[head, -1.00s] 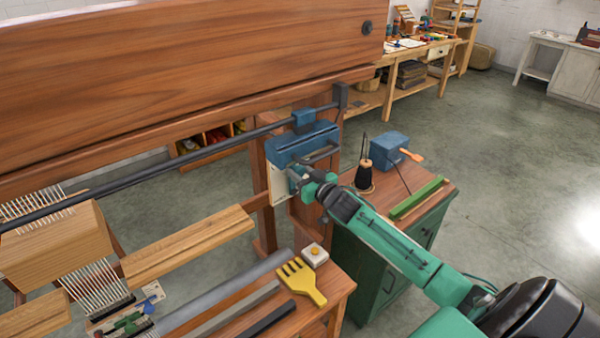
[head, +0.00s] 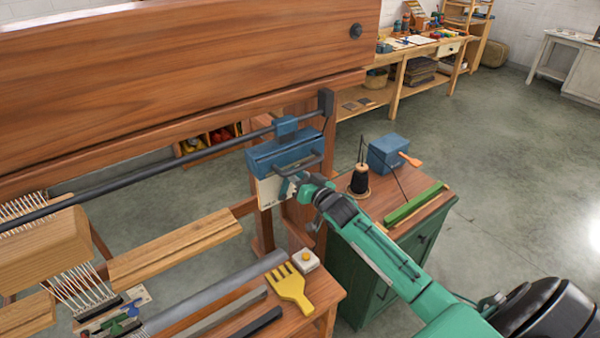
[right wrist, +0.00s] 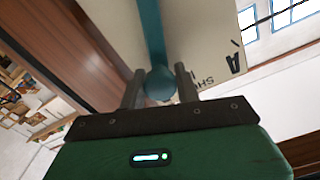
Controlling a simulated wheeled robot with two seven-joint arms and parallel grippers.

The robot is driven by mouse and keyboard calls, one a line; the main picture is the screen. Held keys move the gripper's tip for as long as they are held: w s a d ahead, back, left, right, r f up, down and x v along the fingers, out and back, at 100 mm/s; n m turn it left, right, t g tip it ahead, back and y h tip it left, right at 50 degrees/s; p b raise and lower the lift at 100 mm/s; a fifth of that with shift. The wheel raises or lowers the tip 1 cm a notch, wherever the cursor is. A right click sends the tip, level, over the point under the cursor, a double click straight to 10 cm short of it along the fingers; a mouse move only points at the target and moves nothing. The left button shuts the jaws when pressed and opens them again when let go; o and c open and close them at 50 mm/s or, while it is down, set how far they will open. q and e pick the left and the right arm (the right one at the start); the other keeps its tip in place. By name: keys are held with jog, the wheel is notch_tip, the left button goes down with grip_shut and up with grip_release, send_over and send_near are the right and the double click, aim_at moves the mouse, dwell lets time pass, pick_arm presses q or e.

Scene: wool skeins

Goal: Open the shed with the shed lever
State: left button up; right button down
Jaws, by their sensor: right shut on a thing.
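The shed lever is a teal bar with a round knob (right wrist: 158,83), seen in the right wrist view in front of a cream plate (right wrist: 205,50) with partly hidden dark lettering. My right gripper (right wrist: 160,88) has its two dark fingers on either side of the knob, shut on it. In the head view, my right gripper (head: 290,187) is at the cream plate (head: 267,192), under the blue housing (head: 283,152) on the loom's right side. The arm and jaws hide most of the lever there. My left gripper is not in view.
A large wooden loom beam (head: 180,80) fills the upper left. A yellow comb (head: 291,288) and a small cream block with a button (head: 306,260) lie on a wooden bench.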

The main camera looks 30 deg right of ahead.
jog(key=shift+d+f+m, duration=0.3)
jog(key=shift+d+m, duration=0.2)
jog(key=shift+m, duration=0.2)
jog(key=shift+d+f+m, duration=0.1)
jog(key=shift+d+m, duration=0.1)
jog(key=shift+m, duration=0.1)
jog(key=c, duration=1)
grip_release()
pick_arm(q)
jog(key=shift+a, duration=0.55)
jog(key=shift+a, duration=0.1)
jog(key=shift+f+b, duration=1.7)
jog(key=shift+b, duration=0.05)
pick_arm(e)
jog(key=shift+s+d, duration=0.15)
jog(key=shift+s, duration=2.1)
jog(key=shift+s+d, duration=0.2)
jog(key=shift+s, duration=2.1)
jog(key=shift+s+d, duration=0.15)
jog(key=shift+s, duration=2.1)
